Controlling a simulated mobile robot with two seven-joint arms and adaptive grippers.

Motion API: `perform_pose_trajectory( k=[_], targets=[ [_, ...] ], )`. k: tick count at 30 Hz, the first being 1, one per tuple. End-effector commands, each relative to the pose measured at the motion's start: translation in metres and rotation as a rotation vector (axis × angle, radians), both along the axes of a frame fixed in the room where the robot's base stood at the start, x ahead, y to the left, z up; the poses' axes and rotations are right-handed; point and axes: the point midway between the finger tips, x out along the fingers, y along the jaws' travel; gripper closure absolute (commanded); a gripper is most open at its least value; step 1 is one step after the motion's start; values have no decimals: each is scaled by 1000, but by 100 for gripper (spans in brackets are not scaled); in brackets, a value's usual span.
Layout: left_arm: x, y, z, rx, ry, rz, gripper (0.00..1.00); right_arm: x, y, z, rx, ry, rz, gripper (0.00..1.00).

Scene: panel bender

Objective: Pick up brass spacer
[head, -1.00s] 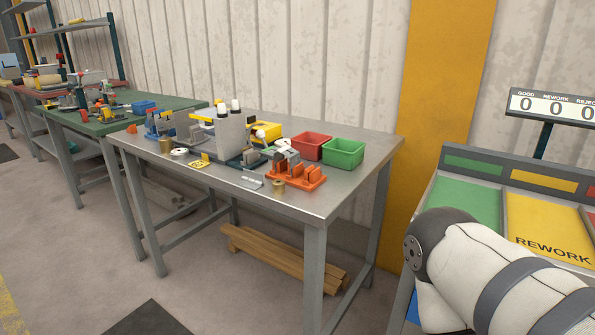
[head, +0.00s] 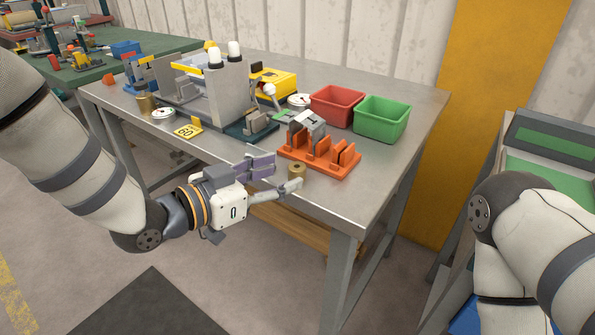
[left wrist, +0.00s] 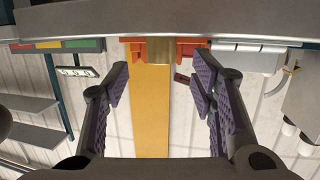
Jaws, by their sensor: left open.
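The brass spacer (head: 297,172) stands upright near the front edge of the steel table, just in front of the orange rack. My left gripper (head: 280,177) is open and empty at the table's front edge, its fingers pointing toward the spacer. In the left wrist view, which looks upside down, the spacer (left wrist: 160,50) shows beyond and between the two spread fingers (left wrist: 161,88). It seems a little beyond the fingertips. My right arm shows at the right of the head view, but its gripper is out of the picture.
The orange rack (head: 318,164) holds grey parts close behind the spacer. Red (head: 337,105) and green (head: 381,119) bins stand behind it. The bender (head: 214,92), a yellow tag (head: 188,132) and another brass cylinder (head: 146,104) are to the left. The table's right front corner is clear.

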Motion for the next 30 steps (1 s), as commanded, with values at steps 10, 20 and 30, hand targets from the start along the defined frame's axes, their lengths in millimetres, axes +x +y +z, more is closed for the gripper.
perform_pose_trajectory(
  k=[10, 20, 30],
  targets=[
    [27, -28, -5, -1, 1, 0, 49, -3, 0, -4, 0, 12, 0, 43],
    [27, -27, -4, 0, 0, 0, 99, -3, 0, -4, -1, 11, 0, 43],
    [27, -27, -3, 1, -1, 1, 100, -3, 0, -3, 0, 11, 1, 43]
  ],
)
